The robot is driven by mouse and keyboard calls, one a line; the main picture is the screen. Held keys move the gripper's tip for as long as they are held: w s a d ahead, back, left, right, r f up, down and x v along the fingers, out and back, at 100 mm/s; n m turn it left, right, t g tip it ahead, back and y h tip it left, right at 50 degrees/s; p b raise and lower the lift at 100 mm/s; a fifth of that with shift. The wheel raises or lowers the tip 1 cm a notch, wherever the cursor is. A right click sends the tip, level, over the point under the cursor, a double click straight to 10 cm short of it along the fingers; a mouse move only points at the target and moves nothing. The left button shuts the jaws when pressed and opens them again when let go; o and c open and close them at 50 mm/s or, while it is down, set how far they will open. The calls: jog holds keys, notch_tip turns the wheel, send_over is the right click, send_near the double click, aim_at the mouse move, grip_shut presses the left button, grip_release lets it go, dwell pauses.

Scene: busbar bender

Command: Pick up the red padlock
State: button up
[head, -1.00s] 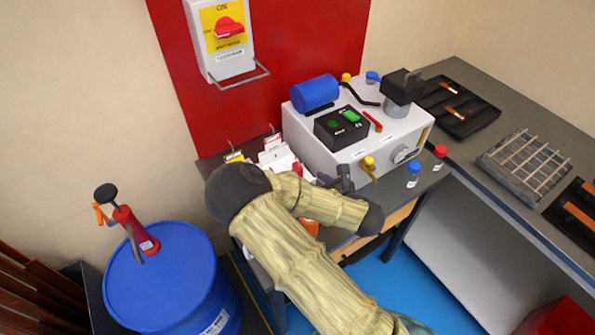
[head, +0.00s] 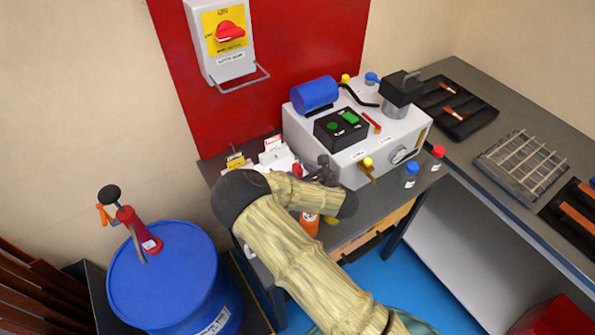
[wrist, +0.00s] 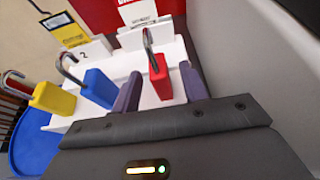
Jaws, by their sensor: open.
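The red padlock (wrist: 160,78) stands with its shackle up at the white padlock rack in the wrist view. My gripper (wrist: 158,86) is open, with one purple-grey finger on each side of the padlock's body. A gap shows between the padlock and each finger; I cannot tell how deep it sits between them. In the head view my gripper (head: 322,168) is beside the white rack (head: 277,158), low over the bench.
A blue padlock (wrist: 100,88) and a yellow padlock (wrist: 52,98) stand left of the red one. The white bender machine (head: 375,145) is close on the gripper's right. An orange bottle (head: 310,224) stands below my forearm. A blue drum (head: 170,280) stands at left.

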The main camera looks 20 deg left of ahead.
jog(key=shift+x, duration=1.25)
grip_shut()
